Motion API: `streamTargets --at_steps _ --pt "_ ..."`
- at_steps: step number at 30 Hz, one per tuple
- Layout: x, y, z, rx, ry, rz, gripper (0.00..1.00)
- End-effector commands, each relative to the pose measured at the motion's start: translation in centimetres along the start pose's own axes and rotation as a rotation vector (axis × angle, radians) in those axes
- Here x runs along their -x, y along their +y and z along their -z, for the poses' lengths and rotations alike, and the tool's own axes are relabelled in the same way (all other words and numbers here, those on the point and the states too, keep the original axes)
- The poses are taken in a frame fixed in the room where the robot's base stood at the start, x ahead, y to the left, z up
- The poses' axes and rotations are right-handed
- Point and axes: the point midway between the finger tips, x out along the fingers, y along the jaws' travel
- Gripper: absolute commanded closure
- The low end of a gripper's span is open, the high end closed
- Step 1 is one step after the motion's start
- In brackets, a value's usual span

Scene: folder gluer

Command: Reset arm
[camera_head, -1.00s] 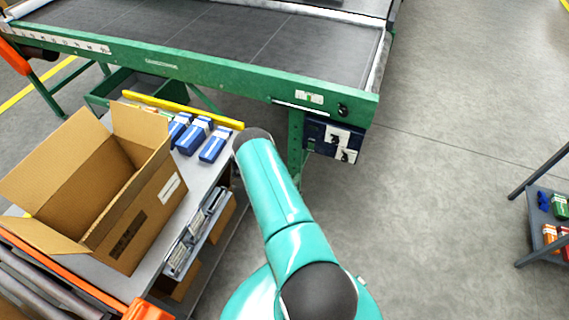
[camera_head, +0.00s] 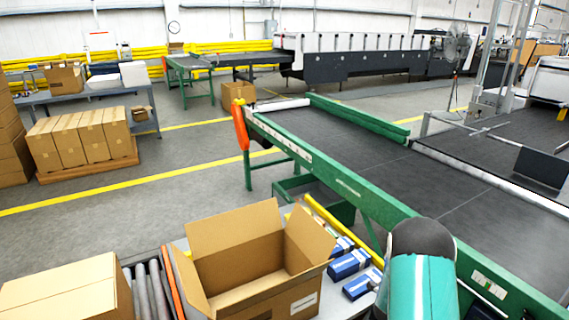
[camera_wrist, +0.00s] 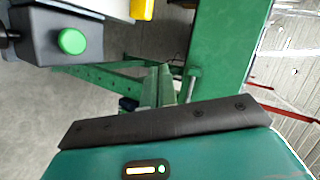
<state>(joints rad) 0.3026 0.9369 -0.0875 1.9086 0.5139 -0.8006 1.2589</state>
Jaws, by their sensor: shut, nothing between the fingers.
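The gripper itself is not seen in the head view.
An open cardboard box (camera_head: 242,262) stands on the bench left of my arm, beside blue-and-white packs (camera_head: 349,264). A green-framed conveyor (camera_head: 340,185) runs behind. A dark box with a green button (camera_wrist: 72,42) is close in the wrist view. Open floor (camera_head: 150,220) lies left.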

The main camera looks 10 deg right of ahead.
Motion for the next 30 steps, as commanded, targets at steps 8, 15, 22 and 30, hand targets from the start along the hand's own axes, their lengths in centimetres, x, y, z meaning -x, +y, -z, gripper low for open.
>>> streamTargets --at_steps 8,15,22,30 --pt "8.3 -9.6 -5.0 0.245 -0.228 -0.052 1.00" --pt "17.5 -15.0 -7.5 0.504 -0.417 -0.060 1.00" --pt "27.3 -17.9 -7.9 0.780 -0.581 -0.038 1.00" --pt "38.6 -18.2 -6.1 1.131 -0.740 0.014 1.00"
